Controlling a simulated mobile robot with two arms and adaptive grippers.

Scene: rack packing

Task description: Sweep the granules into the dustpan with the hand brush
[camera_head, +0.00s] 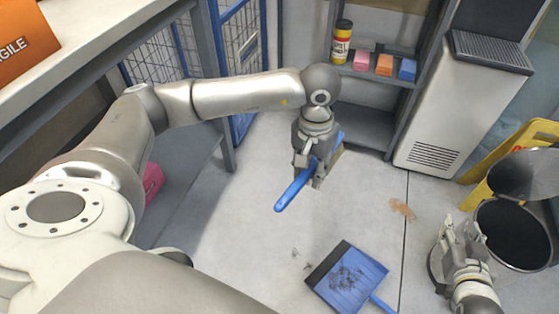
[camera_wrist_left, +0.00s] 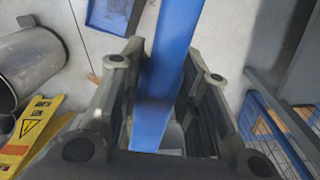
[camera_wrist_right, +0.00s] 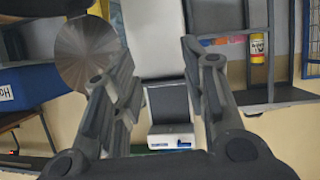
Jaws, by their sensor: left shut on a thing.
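A blue hand brush (camera_head: 292,192) is held in my left gripper (camera_head: 312,172), above the floor and behind the dustpan. Its blue handle (camera_wrist_left: 172,60) runs between the fingers in the left wrist view. The brush's bristle end is mostly hidden by the gripper. The blue dustpan (camera_head: 374,268) lies on the floor with its handle toward the lower right. Dark granules (camera_head: 345,277) lie in it, and a few small specks (camera_head: 294,253) are on the floor to its left. My right gripper (camera_head: 450,232) is at the right beside the bin; its fingers (camera_wrist_right: 160,70) are apart and empty.
A metal bin (camera_head: 515,235) with its lid up stands at the right near a yellow sign (camera_head: 488,165). A white cabinet (camera_head: 445,120) and a shelf rack (camera_head: 365,118) stand at the back. A brown patch (camera_head: 402,209) marks the floor. Floor around the dustpan is mostly clear.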

